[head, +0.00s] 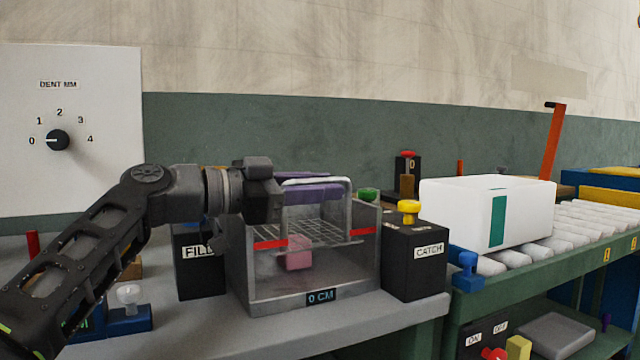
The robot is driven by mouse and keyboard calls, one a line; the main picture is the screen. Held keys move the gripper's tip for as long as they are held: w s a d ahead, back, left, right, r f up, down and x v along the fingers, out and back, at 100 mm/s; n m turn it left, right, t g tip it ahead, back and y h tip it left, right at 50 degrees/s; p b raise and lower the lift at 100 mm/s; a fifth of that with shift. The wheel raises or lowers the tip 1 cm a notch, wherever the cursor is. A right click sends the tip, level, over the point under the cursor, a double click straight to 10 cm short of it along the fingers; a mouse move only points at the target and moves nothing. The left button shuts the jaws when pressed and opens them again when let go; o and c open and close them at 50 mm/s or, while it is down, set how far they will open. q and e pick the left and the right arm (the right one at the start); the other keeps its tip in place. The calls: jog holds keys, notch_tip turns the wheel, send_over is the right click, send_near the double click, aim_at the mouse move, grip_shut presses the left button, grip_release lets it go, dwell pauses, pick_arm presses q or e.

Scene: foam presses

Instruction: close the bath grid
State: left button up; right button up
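The bath is a grey open-fronted tank (345,290) with a "0 CM" display (320,296) on its front edge. Its wire grid (330,232) lies about level across the inside, with red tabs at both front corners. A pale arched handle (347,200) rises from the grid. A pink block (298,258) is below the grid. My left gripper (300,187) reaches in from the left at the handle's top bar. Purple pieces show around that bar; I cannot tell whether they are fingers or foam, nor whether the gripper holds the bar. My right gripper is not in view.
A black FILL box (198,265) stands left of the bath. A black CATCH box (415,262) with a yellow knob stands right, near a green knob (368,194). A white box (485,212) sits on the roller conveyor. A dent dial (58,140) is at back left.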

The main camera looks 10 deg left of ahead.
pick_arm(q)
jog(key=shift+o, duration=0.6)
jog(key=shift+r, duration=0.15)
jog(key=shift+s, duration=0.1)
jog(key=shift+b+v, duration=0.3)
jog(key=shift+v, duration=3.55)
